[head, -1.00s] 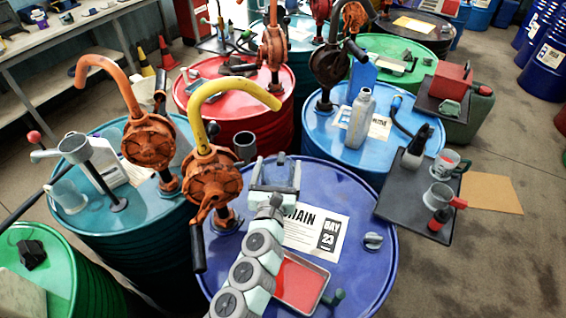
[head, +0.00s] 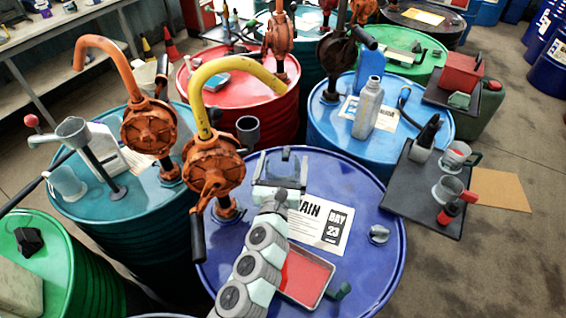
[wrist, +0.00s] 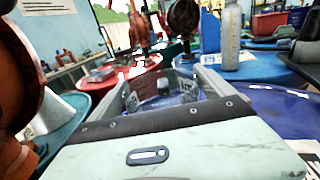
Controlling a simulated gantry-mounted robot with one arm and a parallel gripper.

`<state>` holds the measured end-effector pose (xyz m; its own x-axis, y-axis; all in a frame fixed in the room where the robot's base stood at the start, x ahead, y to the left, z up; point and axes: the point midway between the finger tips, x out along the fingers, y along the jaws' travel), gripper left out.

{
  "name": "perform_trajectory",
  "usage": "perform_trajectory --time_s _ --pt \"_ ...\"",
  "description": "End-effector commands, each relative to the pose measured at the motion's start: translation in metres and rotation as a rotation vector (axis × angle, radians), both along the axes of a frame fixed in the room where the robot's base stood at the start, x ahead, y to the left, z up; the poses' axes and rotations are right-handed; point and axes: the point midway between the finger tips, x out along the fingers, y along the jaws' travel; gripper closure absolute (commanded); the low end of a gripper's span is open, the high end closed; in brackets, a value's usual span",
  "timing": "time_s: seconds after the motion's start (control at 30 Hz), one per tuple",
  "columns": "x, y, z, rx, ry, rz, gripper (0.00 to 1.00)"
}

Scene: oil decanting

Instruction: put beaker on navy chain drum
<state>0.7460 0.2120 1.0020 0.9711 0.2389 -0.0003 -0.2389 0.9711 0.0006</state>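The navy chain drum (head: 375,268) stands at the front centre in the head view, with a white label (head: 322,220) on its lid. My gripper (head: 282,168) is over the rear part of this lid. Its fingers stand either side of a clear glass beaker (head: 286,155) and look shut on it. In the wrist view the beaker (wrist: 165,101) shows between the two fingers, with pale markings on its side. Its base is hidden by my gripper, and I cannot tell whether it touches the lid.
A red tray (head: 306,278) and a grey cap (head: 379,234) are on the navy lid. An orange pump (head: 213,165) with a yellow spout rises at its left. A dark side shelf (head: 425,190) with cups adjoins its right. The lid's right part has free room.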

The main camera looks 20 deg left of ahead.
Motion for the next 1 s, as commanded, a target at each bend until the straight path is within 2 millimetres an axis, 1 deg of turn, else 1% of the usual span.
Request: perform_trajectory --time_s 0.03,0.07,0.27,0.37,0.47,0.57,0.9,1.0 --pt "0.000 0.000 0.000 0.000 0.000 0.000 0.03" --pt "0.000 0.000 0.000 0.000 0.000 0.000 0.00" --pt "0.000 0.000 0.000 -0.001 0.000 0.000 0.00" --pt "0.000 0.000 0.004 -0.002 0.000 0.001 0.00" --pt "-0.007 0.000 0.003 0.002 0.001 0.001 0.00" --pt "-0.022 -0.004 0.002 0.002 0.004 -0.001 0.00" --pt "-0.088 -0.021 0.003 0.001 0.003 -0.001 0.00" --pt "-0.102 -0.024 0.003 0.000 0.002 0.001 0.00"
